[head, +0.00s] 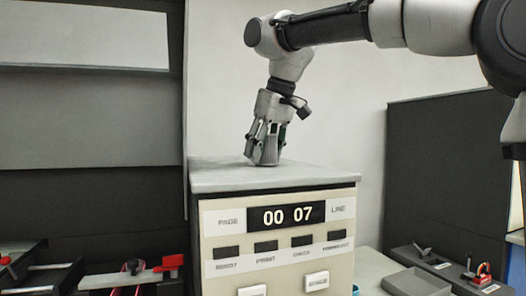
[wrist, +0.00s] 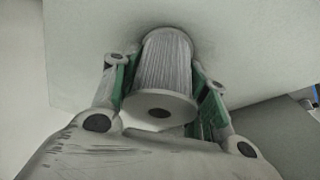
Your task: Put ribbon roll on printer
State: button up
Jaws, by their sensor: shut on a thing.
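The ribbon roll (wrist: 164,62) is a pale grey ribbed spool with a flat flange and a dark centre hole. In the wrist view my gripper (wrist: 165,80) is shut on it, with a green-padded finger on each side. The printer (head: 275,235) is a cream box with a light grey top (head: 225,177) and a display reading "00 07". In the head view my gripper (head: 265,155) points down over the printer's top, its fingertips at or just above the surface. The roll is mostly hidden by the fingers there, and I cannot tell whether it touches the top.
A dark panel (head: 440,180) stands to the right, with a grey tray (head: 418,282) and small red and dark parts (head: 478,272) at lower right. Red and dark devices (head: 135,275) sit at lower left. The printer's top is otherwise clear.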

jog(key=shift+f, duration=0.15)
jog(key=o, duration=1.1)
jog(key=v, duration=1.2)
